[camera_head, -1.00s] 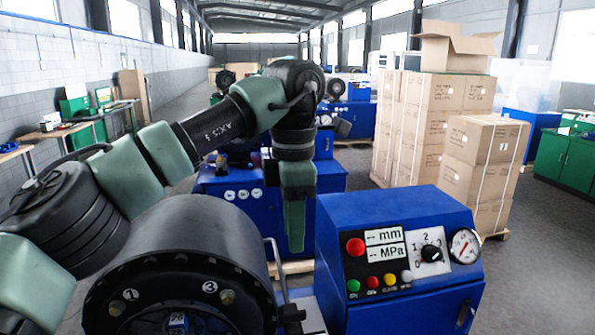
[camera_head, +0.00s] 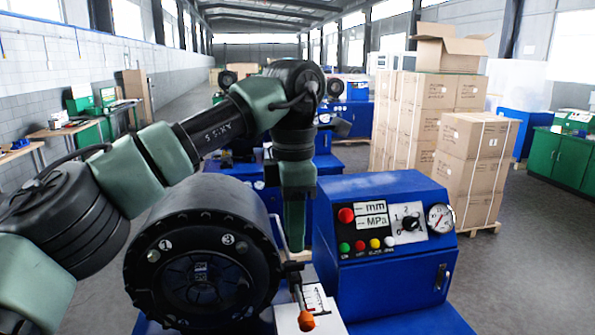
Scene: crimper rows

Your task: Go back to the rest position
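My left arm reaches in from the left and bends down, with its green gripper (camera_head: 294,222) hanging behind the crimper. The fingers point down and show as one narrow shape, so I cannot tell whether they are open or shut. The crimper has a round black head (camera_head: 202,262) and a blue control box (camera_head: 385,235) to its right. The gripper hangs between them in the picture. A lever with an orange knob (camera_head: 306,321) stands at the crimper's front. My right gripper is out of view.
Stacked cardboard boxes (camera_head: 478,165) stand at the right behind the crimper. A green cabinet (camera_head: 560,160) is at the far right, and a workbench (camera_head: 65,128) at the left wall. More blue machines (camera_head: 335,88) stand behind. Grey floor (camera_head: 520,270) is clear at the right.

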